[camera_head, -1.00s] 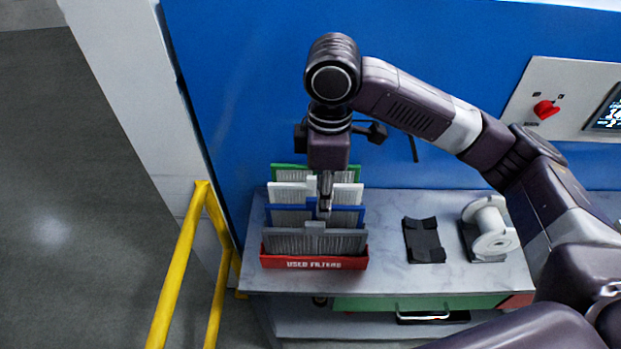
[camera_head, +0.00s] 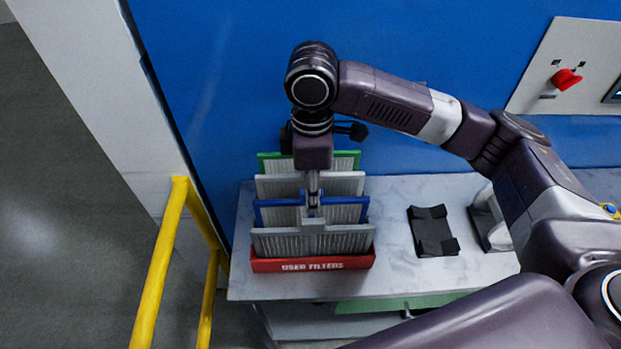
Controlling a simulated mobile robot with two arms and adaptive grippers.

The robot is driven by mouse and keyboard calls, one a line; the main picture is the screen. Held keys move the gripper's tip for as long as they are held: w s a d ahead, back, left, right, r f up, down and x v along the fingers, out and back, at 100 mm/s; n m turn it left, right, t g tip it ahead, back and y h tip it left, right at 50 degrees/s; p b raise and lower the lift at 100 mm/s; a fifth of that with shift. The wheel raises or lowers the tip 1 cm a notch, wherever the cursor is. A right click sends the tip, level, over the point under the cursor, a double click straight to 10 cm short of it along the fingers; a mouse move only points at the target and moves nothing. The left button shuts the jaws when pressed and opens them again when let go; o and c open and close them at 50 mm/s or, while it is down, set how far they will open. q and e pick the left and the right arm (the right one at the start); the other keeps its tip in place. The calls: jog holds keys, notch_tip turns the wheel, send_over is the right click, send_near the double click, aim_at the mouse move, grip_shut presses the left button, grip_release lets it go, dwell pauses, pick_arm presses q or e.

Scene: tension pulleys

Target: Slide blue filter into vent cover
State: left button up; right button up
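The blue-framed filter (camera_head: 272,213) stands in the red "USED FILTERS" box (camera_head: 312,264), between the grey filter (camera_head: 275,242) in front and the white filter (camera_head: 280,186) behind. A green filter (camera_head: 347,159) is at the back. My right gripper (camera_head: 313,208) points down at the middle of the blue filter's top edge. Its narrow fingers overlap that edge, and I cannot tell whether they are closed on it. My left gripper is not in view. I cannot make out a vent cover.
A black cradle (camera_head: 433,232) lies on the marble-look counter (camera_head: 395,200), right of the box. A white spool (camera_head: 487,200) stands partly behind my arm. A yellow rail (camera_head: 160,255) is at the left. A blue wall rises behind the counter.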

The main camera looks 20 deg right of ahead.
aim_at(311, 216)
notch_tip(311, 216, down, 4)
jog(key=shift+f+p, duration=0.25)
jog(key=shift+p, duration=0.05)
grip_shut()
